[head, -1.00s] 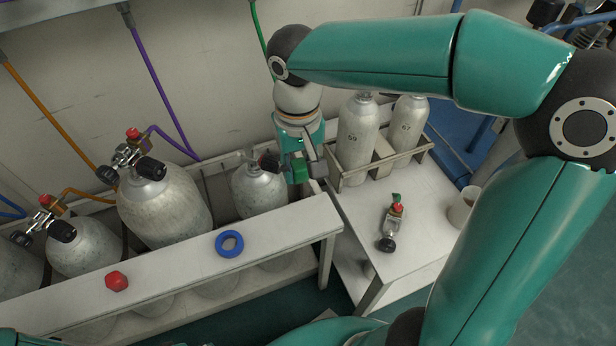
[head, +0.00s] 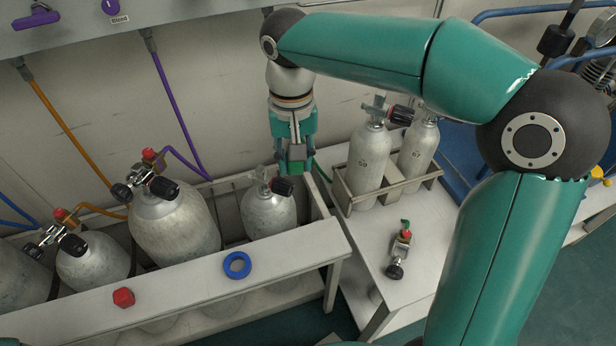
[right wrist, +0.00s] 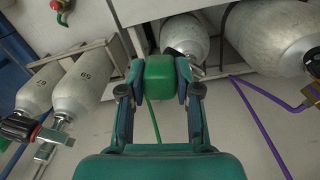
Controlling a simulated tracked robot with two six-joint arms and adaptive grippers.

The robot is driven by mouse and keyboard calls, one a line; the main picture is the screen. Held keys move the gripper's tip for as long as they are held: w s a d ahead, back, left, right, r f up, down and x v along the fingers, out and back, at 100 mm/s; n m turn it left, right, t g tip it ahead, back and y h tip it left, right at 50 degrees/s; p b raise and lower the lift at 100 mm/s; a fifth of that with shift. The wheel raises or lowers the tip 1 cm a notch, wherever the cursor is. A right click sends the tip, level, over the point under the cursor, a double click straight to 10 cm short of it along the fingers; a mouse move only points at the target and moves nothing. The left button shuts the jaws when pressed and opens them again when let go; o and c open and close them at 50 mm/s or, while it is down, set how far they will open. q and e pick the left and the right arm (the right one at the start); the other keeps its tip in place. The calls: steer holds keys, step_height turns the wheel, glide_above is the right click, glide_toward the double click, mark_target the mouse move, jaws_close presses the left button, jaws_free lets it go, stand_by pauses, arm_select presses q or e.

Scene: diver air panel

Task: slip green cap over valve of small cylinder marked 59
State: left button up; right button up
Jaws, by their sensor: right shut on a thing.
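My right gripper (head: 294,164) is shut on the green cap (head: 294,158), above and behind the small cylinder in the rack. In the right wrist view, the green cap (right wrist: 160,82) sits between the two fingers. The small cylinder marked 59 (head: 368,158) stands upright in a holder to the right of the gripper, apart from the cap. Its bare metal valve (head: 375,110) carries a black knob (head: 402,115). In the right wrist view, cylinder 59 (right wrist: 84,85) is left of the cap. My left gripper is not in view.
A second small cylinder (head: 418,146) stands beside cylinder 59 in the holder (head: 398,188). A loose valve fitting (head: 399,250) lies on the white side table (head: 365,235). A blue ring (head: 237,265) and a red cap (head: 123,297) lie on the bench. Larger cylinders (head: 175,222) stand left.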

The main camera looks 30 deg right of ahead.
mark_target(380, 93)
steer(key=w+d+r+m+p, duration=0.5)
steer(key=w+d+r+p, duration=0.3)
steer(key=w+d+p, duration=0.8)
steer(key=shift+m, duration=0.9)
steer(key=shift+s+d+f+p, duration=0.15)
steer(key=shift+s+d+p, duration=1)
steer(key=shift+s, duration=0.9)
steer(key=shift+s+d+f+p, duration=0.15)
steer(key=shift+s+d+p, duration=1)
steer(key=shift+s, duration=0.95)
steer(key=shift+s+d+f+p, duration=0.15)
steer(key=shift+s+d+p, duration=1)
steer(key=shift+s, duration=0.9)
steer(key=shift+s, duration=0.2)
steer(key=shift+f, duration=0.25)
steer(key=shift+f+b, duration=0.4)
steer(key=shift+b, duration=0.15)
